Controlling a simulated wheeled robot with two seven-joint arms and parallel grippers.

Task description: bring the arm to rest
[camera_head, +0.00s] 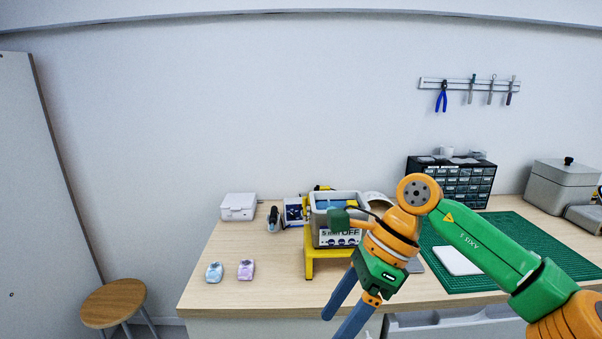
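My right arm comes in from the right edge, green and orange, and bends at an elbow above the bench. My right gripper (336,326) hangs down and to the left in front of the bench's front edge. Its two blue-grey fingers are apart, with nothing seen between them. The lower fingertip reaches the bottom edge of the picture. My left gripper is not in view.
A grey tank marked "5 min OFF" (322,238) on a yellow stand (309,262) is right behind my arm. A blue item (214,271) and a pink item (246,269) lie front left. A green mat (515,245) lies right. The bench's left front is mostly clear.

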